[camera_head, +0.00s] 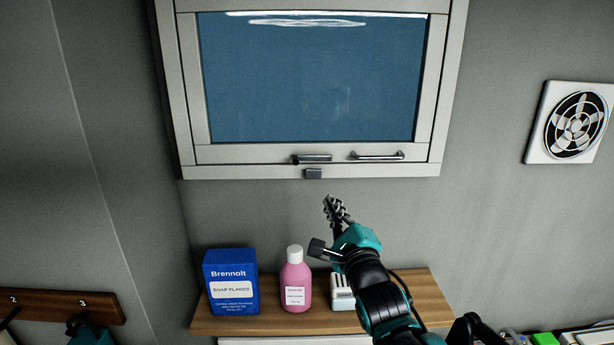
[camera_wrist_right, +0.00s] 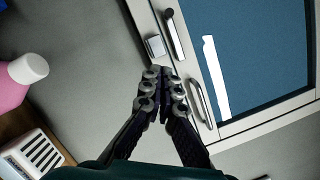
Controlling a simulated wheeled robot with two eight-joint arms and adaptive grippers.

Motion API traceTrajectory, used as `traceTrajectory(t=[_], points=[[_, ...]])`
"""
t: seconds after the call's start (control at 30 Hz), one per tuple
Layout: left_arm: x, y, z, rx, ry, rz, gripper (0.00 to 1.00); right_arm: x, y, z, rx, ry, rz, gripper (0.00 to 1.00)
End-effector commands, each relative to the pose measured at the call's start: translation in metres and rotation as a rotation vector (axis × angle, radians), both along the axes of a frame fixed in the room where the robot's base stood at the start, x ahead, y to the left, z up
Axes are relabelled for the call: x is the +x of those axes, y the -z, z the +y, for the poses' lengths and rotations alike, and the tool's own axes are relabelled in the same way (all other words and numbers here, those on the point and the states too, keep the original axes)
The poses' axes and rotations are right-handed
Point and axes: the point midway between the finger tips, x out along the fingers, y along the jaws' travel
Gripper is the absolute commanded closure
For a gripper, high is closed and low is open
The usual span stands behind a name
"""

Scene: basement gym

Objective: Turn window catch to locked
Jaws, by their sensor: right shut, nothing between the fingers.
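The window (camera_head: 310,80) has a pale frame and a blue pane. Its catch (camera_head: 315,158) is a grey lever with a dark knob at its left end, lying level along the bottom rail. A small grey block (camera_head: 313,174) sits just below the lever on the outer frame. The catch also shows in the right wrist view (camera_wrist_right: 175,38), beside the block (camera_wrist_right: 155,45). My right gripper (camera_head: 335,207) is shut and empty, below the block and apart from it. In the right wrist view its fingertips (camera_wrist_right: 165,72) point toward the frame. My left gripper is out of view.
A bar pull (camera_head: 377,156) is right of the catch. Below, a wooden shelf (camera_head: 260,325) holds a blue soap box (camera_head: 231,285), a pink bottle (camera_head: 296,285) and a white slotted item (camera_head: 342,291). A fan (camera_head: 575,124) is on the right wall; a hook rail (camera_head: 50,302) is at left.

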Motion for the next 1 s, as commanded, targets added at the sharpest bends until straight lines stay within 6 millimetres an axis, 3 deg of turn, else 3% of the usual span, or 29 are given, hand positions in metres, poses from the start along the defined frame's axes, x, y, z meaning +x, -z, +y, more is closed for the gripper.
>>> traceTrajectory(t=[0.37, 0.53, 1.0], points=[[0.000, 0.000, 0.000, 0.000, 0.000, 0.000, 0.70, 0.001, -0.002, 0.001, 0.022, -0.006, -0.004, 1.00], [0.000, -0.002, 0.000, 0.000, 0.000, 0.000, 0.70, 0.012, -0.004, 0.003, 0.020, -0.005, -0.003, 1.00], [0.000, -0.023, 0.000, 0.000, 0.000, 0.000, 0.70, 0.102, -0.018, 0.022, 0.020, -0.005, -0.003, 1.00]])
